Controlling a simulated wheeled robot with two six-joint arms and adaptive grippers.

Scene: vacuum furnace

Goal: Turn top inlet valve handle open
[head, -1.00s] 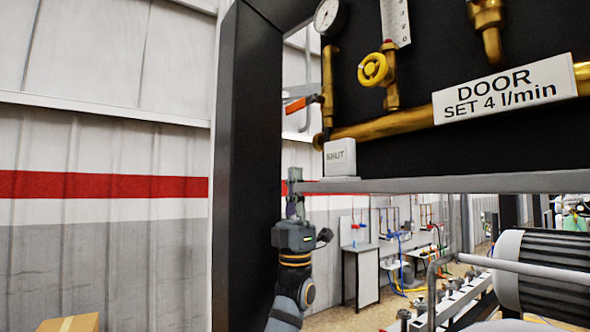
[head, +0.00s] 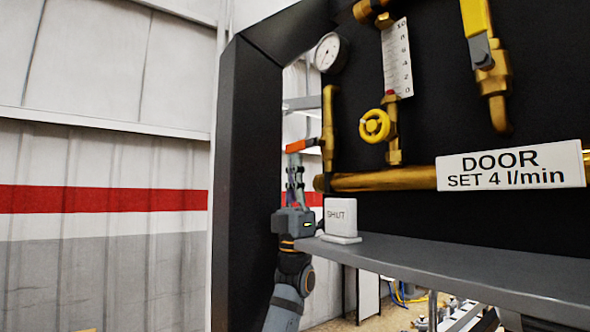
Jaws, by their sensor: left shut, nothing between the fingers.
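An orange valve handle (head: 303,146) sticks out to the left, about level, from a vertical brass pipe (head: 328,130) below a round gauge (head: 329,52). My left gripper (head: 294,162) points up just under the outer end of this handle. Its fingers are shut with nothing between them. I cannot tell whether the fingertips touch the handle. A yellow lever (head: 477,17) on another brass valve stands nearly upright at the top right. My right gripper is not in view.
A grey shelf (head: 430,268) runs below the black panel, with a white SHUT block (head: 341,217) at its left end beside my gripper. A dark frame post (head: 248,190) stands to the left. A yellow round knob (head: 375,126) and a DOOR sign (head: 511,165) are farther right.

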